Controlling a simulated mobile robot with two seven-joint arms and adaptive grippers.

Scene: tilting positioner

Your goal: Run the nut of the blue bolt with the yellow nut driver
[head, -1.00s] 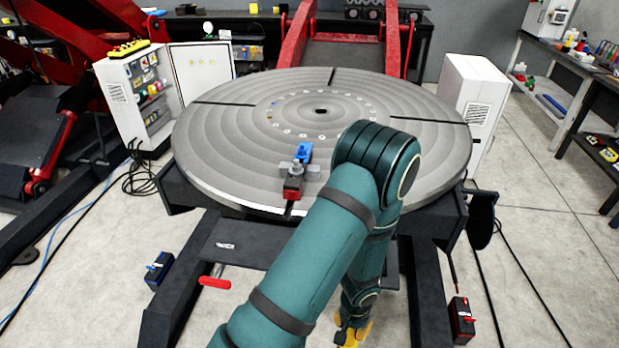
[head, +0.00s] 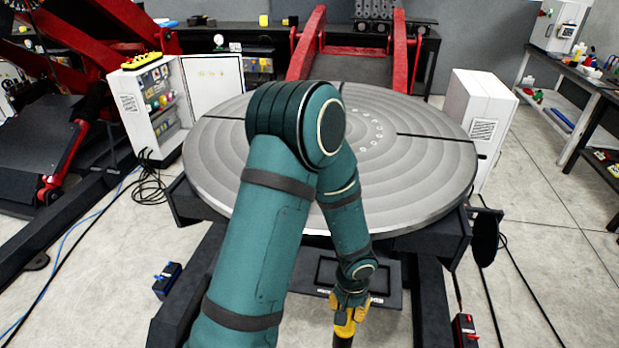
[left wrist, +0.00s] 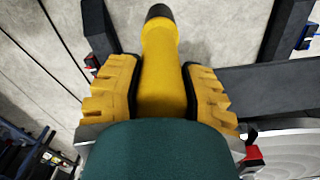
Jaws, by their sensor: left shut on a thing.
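My left gripper (head: 348,305) hangs low in front of the grey round table (head: 440,165). It is shut on the yellow nut driver (head: 345,328), which points downward with a dark lower end. In the left wrist view the two ridged yellow fingers of the gripper (left wrist: 160,85) press on both sides of the driver (left wrist: 160,45). The driver's dark end is at the top of that view. I cannot make out the blue bolt or its nut; my left arm covers the table's left and middle part. My right gripper is not in view.
A control cabinet (head: 128,110) stands left of the table and a white cabinet (head: 480,125) right of it. A blue-topped block (head: 168,280) and a red block (head: 465,330) are low on either side. Cables lie on the floor. A dark workbench (head: 575,90) stands far right.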

